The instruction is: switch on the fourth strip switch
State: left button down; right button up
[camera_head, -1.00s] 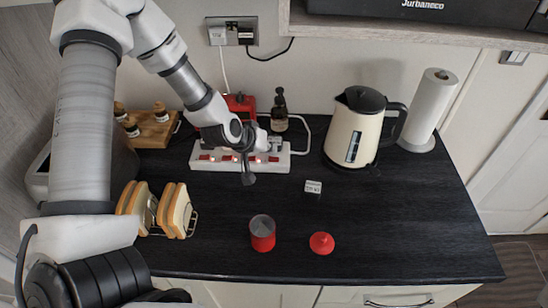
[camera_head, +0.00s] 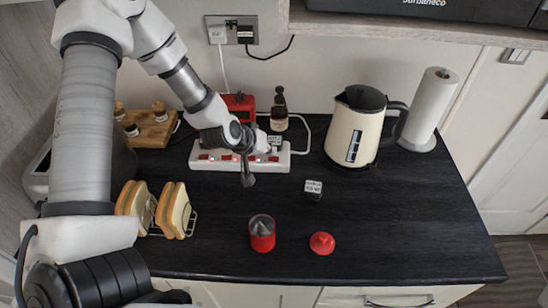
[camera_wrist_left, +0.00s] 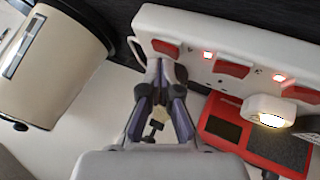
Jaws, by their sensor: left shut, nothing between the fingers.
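The white power strip (camera_head: 282,161) lies along the back of the counter, with a row of red switches and small lit red lamps. In the left wrist view the strip (camera_wrist_left: 198,30) runs across the upper right, showing three red switches, the nearest one (camera_wrist_left: 165,47) by the strip's left end. My left gripper (camera_head: 248,179) is shut and empty, pointing down at the strip; its arm hides part of it. In the wrist view its fingertips (camera_wrist_left: 160,72) are close to that end switch; whether they touch it I cannot tell. My right gripper is out of view.
A cream kettle (camera_head: 347,135) stands right of the strip. A dark bottle (camera_head: 279,112) and a red device (camera_head: 239,103) are behind it.

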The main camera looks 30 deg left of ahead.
aim_at(273, 159)
pick_arm(q)
jog(key=shift+f, duration=0.3)
dwell(0.5)
jog(key=shift+d+r+p, duration=0.1)
jog(key=shift+r+p, duration=0.4)
jog(key=shift+r, duration=0.4)
notch_tip(273, 159, up, 7)
jog(key=p, duration=0.5)
jog(key=shift+w+d, duration=0.2)
jog(key=shift+d, duration=0.15)
jog(key=shift+f, duration=0.1)
